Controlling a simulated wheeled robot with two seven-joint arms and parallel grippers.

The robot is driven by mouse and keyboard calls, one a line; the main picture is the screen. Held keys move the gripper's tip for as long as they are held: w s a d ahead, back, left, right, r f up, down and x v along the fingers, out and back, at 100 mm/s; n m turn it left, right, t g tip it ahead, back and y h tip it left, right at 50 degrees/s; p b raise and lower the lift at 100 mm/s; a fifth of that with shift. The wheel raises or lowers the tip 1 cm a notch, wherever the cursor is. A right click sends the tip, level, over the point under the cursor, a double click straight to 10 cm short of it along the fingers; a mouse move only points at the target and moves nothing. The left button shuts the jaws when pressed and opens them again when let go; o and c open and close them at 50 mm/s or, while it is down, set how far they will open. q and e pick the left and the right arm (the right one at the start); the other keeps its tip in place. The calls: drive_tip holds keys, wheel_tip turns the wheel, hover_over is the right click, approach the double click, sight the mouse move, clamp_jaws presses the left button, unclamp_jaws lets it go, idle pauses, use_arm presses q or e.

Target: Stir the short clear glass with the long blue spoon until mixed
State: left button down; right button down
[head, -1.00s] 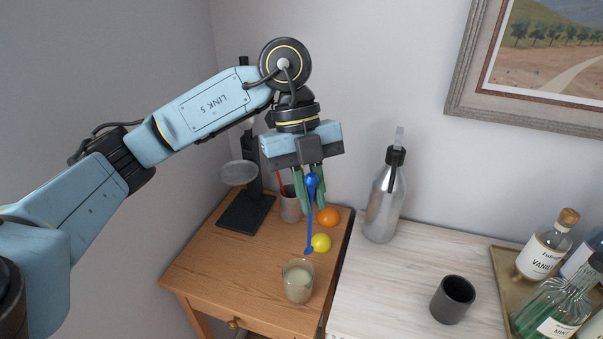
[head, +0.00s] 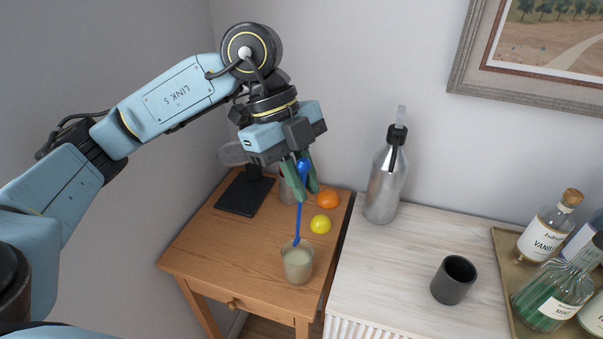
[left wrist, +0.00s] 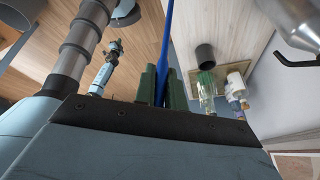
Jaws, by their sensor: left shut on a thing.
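My left gripper (head: 301,180) is shut on the long blue spoon (head: 299,215), near its upper part. The spoon hangs nearly upright, its lower tip at the back rim of the short clear glass (head: 297,267). I cannot tell whether the tip is inside the glass. The glass holds a pale cloudy liquid and stands on the wooden side table. In the left wrist view the blue spoon (left wrist: 166,45) runs up from between the green fingers (left wrist: 160,88); the glass is not visible there. My right gripper is not in view.
Behind the glass on the wooden table (head: 200,262) are a lemon (head: 320,224), an orange (head: 327,198), a partly hidden cup and a black stand (head: 244,194). On the pale cabinet stand a metal bottle (head: 385,182), a dark cup (head: 453,280) and a tray (head: 508,262) of bottles.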

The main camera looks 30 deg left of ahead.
use_arm(q)
wheel_tip(320, 180, down, 10)
drive_tip(key=b, duration=0.7)
drive_tip(key=shift+w+a, duration=0.45)
